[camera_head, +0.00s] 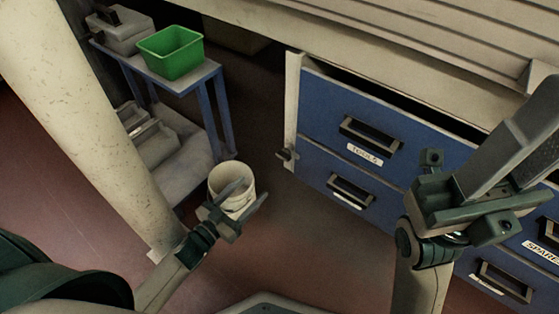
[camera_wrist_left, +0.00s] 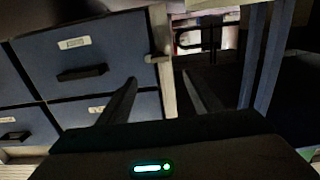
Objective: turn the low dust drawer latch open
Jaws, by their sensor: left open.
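A small latch with a short handle (camera_head: 285,155) sits low on the cream post at the left edge of the blue drawer cabinet. It also shows in the left wrist view as a pale knob (camera_wrist_left: 157,58), beyond and between the fingertips. My left gripper (camera_head: 250,190) is open and empty, to the lower left of the latch and apart from it. Its two dark fingers (camera_wrist_left: 165,88) show spread in the wrist view. My right gripper (camera_head: 505,150) is at the right, in front of the drawers; its jaw opening cannot be made out.
Blue drawers (camera_head: 350,125) with dark handles fill the right; the top one reads TOOLS. A white bucket (camera_head: 217,180) is behind my left gripper in the head view. A blue-legged trolley (camera_head: 195,80) carries a green bin (camera_head: 172,58). A thick cream column (camera_head: 90,120) stands left.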

